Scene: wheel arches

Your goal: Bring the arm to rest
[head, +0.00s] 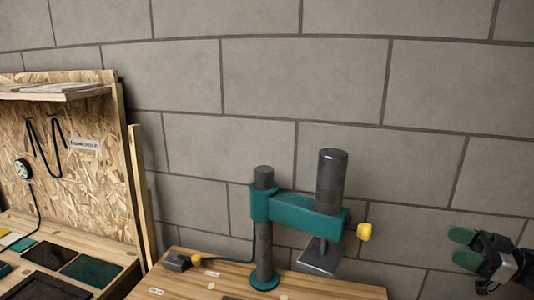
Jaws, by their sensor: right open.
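My right gripper (464,247) is at the right edge of the head view, with two green fingertips pointing left. The fingertips are apart with nothing between them, and grey wall shows behind. The gripper is to the right of a teal and dark grey stand device (299,208) and does not touch it. My left gripper is not in view.
The stand device is on a wooden table (330,288), with a yellow knob (364,232) on its right side and a small dark box (178,263) to its left. A chipboard-backed bench (88,175) is at the left. A block wall (300,80) is behind.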

